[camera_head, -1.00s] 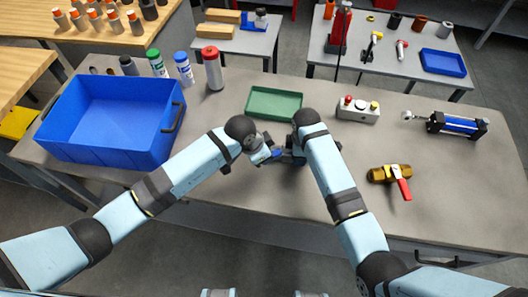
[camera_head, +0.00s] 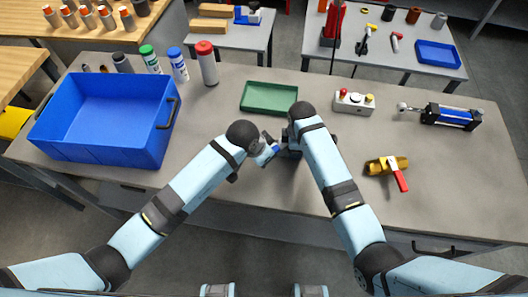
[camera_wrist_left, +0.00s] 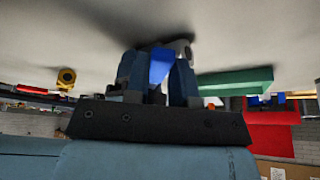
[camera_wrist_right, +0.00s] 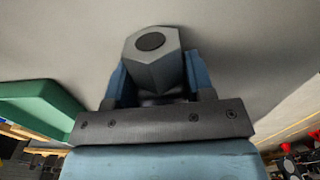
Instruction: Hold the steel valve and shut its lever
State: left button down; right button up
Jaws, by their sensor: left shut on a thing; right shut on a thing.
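The steel valve is held low at the middle front of the table, mostly hidden by my grippers in the head view. Its grey hexagonal body (camera_wrist_right: 150,62) fills the space between the fingers of my right gripper (camera_wrist_right: 157,74), which is shut on it. Its blue lever (camera_wrist_left: 160,66) is between the fingers of my left gripper (camera_wrist_left: 157,72), which is shut on it. A bit of the blue lever also shows in the head view (camera_head: 275,149), between the two grippers. How far the lever is turned cannot be told.
A brass valve with a red lever (camera_head: 400,180) lies to the right. A green tray (camera_head: 270,110) is just behind my grippers, and a blue bin (camera_head: 60,150) stands at left. A button box (camera_head: 354,110) and a blue cylinder (camera_head: 452,125) sit at the back right.

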pick_arm(q)
jog(key=shift+s+d+r, duration=0.1)
jog(key=shift+s+d, duration=0.1)
jog(key=shift+d, duration=0.05)
jog(key=c, duration=1.8)
grip_release()
jog(key=shift+s+d, duration=0.55)
jog(key=shift+o, duration=0.4)
jog(key=shift+d, duration=0.15)
jog(key=o, duration=0.8)
jog(key=shift+o, duration=0.9)
jog(key=shift+a, duration=0.2)
